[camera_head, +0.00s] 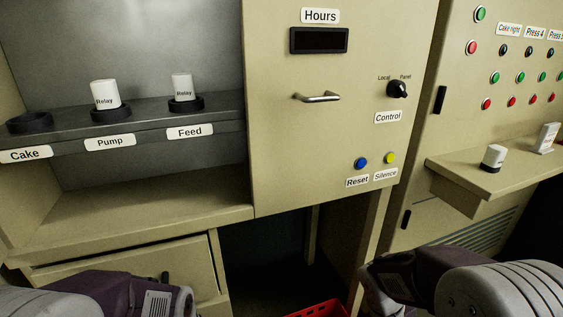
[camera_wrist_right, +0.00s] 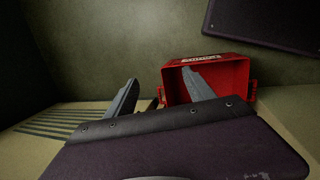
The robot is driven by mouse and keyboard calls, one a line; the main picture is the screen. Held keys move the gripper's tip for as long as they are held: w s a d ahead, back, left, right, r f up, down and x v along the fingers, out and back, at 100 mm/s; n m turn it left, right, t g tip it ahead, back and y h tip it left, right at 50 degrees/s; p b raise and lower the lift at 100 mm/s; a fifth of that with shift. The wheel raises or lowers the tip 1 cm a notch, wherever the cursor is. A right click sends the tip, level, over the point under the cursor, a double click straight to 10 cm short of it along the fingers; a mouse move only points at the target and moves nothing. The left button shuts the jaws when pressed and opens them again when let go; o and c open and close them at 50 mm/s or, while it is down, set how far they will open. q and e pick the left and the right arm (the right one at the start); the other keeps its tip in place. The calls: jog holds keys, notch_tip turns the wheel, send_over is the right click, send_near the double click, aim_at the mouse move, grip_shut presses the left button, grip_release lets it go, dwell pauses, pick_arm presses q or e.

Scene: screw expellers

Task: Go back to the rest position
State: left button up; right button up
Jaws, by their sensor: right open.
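In the head view my right arm comes in at the lower right, and its gripper's fingers cannot be made out there. In the right wrist view my right gripper (camera_wrist_right: 160,92) shows two grey fingers spread apart with nothing between them. The right finger overlaps a red crate (camera_wrist_right: 240,78) behind it. My left arm is at the lower left of the head view; its fingers are not visible. Both arms are low, in front of the cabinets.
A shelf (camera_head: 150,113) holds two white relays, at Pump (camera_head: 105,95) and Feed (camera_head: 182,88); the Cake socket (camera_head: 29,122) is empty. A side ledge (camera_head: 460,180) bears a white relay (camera_head: 493,157) and another white item (camera_head: 546,138). The red crate (camera_head: 320,309) lies low between my arms.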

jog(key=s+a+m+t+y+p, duration=0.2)
jog(key=a+m+y, duration=0.1)
jog(key=a+m, duration=0.3)
notch_tip(320, 180, up, 36)
jog(key=n+p, duration=0.1)
jog(key=p, duration=3.5)
jog(key=shift+w+a+r, duration=0.15)
jog(key=shift+w+a, duration=0.05)
jog(key=shift+a, duration=0.1)
